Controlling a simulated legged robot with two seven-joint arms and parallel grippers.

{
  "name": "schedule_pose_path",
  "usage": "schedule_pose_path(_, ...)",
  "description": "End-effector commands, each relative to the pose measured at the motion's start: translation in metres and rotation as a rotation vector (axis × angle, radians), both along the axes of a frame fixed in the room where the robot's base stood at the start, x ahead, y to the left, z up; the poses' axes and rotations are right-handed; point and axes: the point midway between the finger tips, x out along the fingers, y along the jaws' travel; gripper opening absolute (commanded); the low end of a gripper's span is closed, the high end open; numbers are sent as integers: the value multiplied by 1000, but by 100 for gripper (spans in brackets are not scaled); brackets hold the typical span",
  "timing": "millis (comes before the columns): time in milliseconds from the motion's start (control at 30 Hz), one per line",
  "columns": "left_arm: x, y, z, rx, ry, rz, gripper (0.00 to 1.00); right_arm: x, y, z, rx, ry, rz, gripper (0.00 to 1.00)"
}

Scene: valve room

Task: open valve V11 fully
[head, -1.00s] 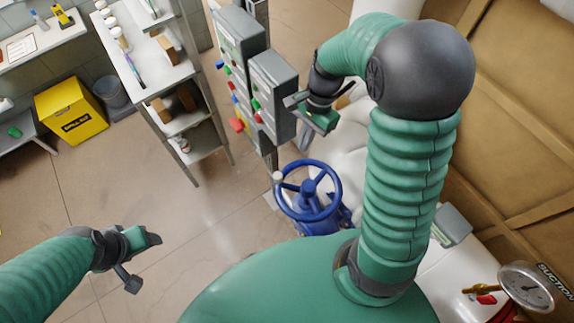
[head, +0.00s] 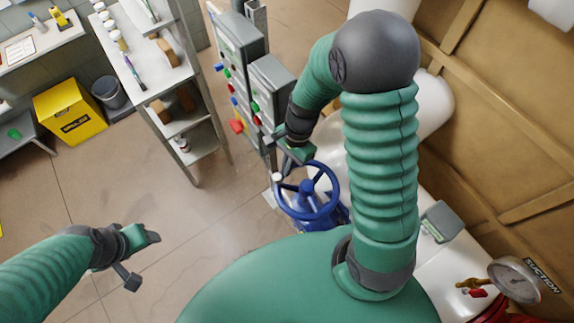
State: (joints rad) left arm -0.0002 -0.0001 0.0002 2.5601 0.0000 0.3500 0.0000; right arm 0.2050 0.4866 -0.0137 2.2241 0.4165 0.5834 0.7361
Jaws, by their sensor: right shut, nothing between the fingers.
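A blue handwheel valve (head: 329,202) stands in front of my body, with a pale knob at the left of its rim. I cannot read a V11 label on it. My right gripper (head: 290,157) is shut and empty, just above the far side of the wheel; I cannot tell whether it touches the rim. The arm covers part of the white pipework behind. My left gripper (head: 143,262) hangs over bare floor at the lower left, well away from the wheel, its fingers apart.
Grey control boxes (head: 272,88) with coloured buttons stand just beyond the wheel. A metal shelf (head: 205,139), a yellow bin (head: 72,108) and a grey bucket (head: 108,92) are farther left. A suction gauge (head: 514,281) is at lower right.

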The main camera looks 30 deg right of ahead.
Motion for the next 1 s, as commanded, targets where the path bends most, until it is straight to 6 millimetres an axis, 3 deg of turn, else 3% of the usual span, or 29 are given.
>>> schedule_pose_path(467,0,0,6,0,0,1,62,-5,10,1,1,1,144,0)
schedule_pose_path(1000,0,0,20,0,0,0,62,-30,32,2,3,1,587,0)
